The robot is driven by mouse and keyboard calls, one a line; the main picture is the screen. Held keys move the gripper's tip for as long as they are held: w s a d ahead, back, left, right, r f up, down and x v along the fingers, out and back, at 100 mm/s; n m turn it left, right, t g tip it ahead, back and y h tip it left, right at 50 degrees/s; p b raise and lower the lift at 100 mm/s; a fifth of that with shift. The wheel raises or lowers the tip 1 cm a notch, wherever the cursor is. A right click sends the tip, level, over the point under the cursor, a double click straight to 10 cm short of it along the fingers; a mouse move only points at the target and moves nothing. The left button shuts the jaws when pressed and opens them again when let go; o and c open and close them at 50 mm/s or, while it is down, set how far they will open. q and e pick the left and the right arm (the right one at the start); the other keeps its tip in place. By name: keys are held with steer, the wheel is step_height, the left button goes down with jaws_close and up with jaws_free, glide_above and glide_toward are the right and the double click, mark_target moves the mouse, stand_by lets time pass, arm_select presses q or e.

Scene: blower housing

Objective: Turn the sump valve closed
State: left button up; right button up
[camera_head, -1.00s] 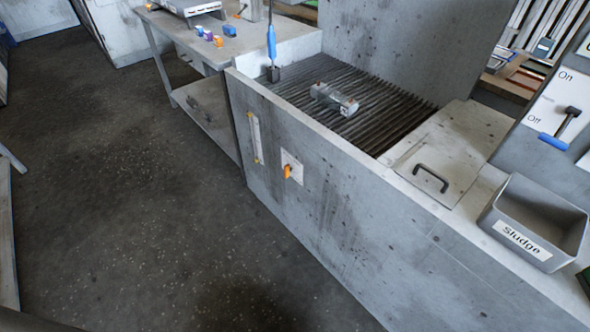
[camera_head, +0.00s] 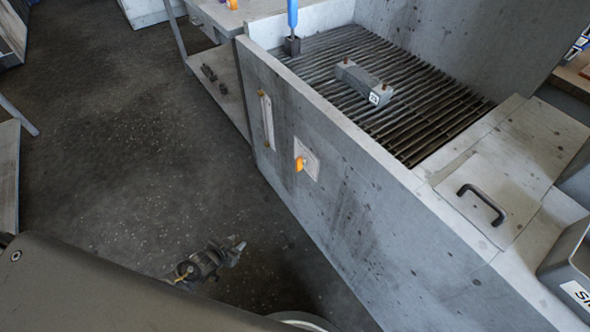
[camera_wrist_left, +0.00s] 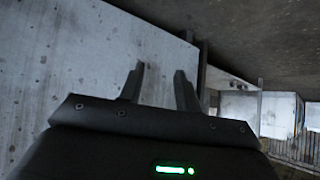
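The sump valve is a small orange handle (camera_head: 300,163) on a pale plate (camera_head: 312,160), on the front wall of the grey concrete tank (camera_head: 350,205). The handle points roughly downward. The valve cannot be made out in the wrist view. My right gripper is not in view.
A narrow gauge strip (camera_head: 266,120) is on the wall left of the valve. A grate (camera_head: 415,115) on the tank bears a grey block (camera_head: 362,84). A lid with a dark handle (camera_head: 482,204) and a grey bin (camera_head: 565,265) are at right.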

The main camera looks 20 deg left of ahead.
arm_select(q)
steer(key=w+d+r+m+t+h+b, duration=0.1)
steer(key=w+d+r+t+h+b, duration=0.15)
steer(key=w+r, duration=0.55)
steer(key=m+t+h+b, duration=0.2)
steer(key=m+h+b, duration=0.15)
steer(key=h, duration=0.35)
glide_toward(296, 162)
steer(key=x, duration=0.9)
steer(key=shift+w+d+f, duration=0.1)
steer(key=shift+w+f, duration=0.05)
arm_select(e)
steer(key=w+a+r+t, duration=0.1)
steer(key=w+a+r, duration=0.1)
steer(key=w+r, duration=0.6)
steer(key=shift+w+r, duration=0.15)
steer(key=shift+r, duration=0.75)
arm_select(q)
jaws_close()
